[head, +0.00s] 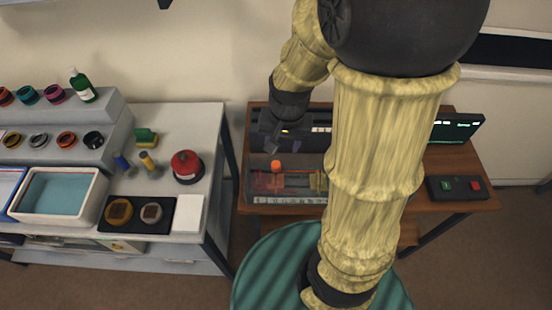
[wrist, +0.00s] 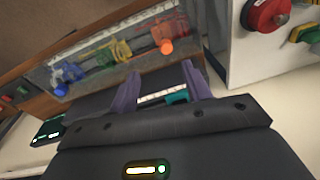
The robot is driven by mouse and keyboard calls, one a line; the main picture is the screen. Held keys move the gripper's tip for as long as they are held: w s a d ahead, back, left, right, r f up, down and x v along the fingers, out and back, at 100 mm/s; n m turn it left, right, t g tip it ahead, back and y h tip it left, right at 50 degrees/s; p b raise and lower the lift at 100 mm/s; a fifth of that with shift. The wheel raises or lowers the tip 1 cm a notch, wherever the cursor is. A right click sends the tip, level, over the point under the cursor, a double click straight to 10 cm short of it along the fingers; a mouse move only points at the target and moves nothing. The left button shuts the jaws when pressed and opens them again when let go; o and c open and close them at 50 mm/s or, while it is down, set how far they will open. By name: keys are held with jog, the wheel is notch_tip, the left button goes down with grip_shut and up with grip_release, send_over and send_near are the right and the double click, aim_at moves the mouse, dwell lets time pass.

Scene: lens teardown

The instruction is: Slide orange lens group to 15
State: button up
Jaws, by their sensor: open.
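The orange lens group (wrist: 162,31) stands on the slide rig with a round orange knob (wrist: 167,47) on its near side. In the head view the orange knob (head: 276,165) shows at the rig's left part. In the wrist view a yellow group (wrist: 118,50) and a blue group (wrist: 66,80) stand further left along the rig. A pale scale strip (wrist: 95,37) runs along the rig; its numbers are too small to read. My gripper (wrist: 161,69) is open and empty, its purple fingers apart and close to the orange knob, not visibly touching it. In the head view my arm hides the rig's right part.
A dark box (head: 320,127) stands behind the rig on the wooden table (head: 480,165). A monitor (head: 458,128) and a button box (head: 455,188) are at right. The white bench (head: 210,118) at left holds a red domed object (head: 186,165) and several lens parts. A gap separates bench and table.

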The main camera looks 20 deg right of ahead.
aim_at(276, 164)
jog(key=w+m, duration=0.1)
jog(key=m, duration=0.1)
jog(key=w+r+m+g+p, duration=0.1)
jog(key=w+m, duration=0.1)
jog(key=m, duration=0.1)
jog(key=w+m+p, duration=0.1)
jog(key=w+m, duration=0.1)
jog(key=shift+a+r+m, duration=0.1)
jog(key=shift+r+m, duration=0.2)
jog(key=shift+f, duration=0.1)
notch_tip(276, 164, down, 17)
jog(key=shift+f+b, duration=0.15)
jog(key=shift+b, duration=0.45)
jog(key=shift+c, duration=0.4)
jog(key=shift+s, duration=0.1)
grip_shut()
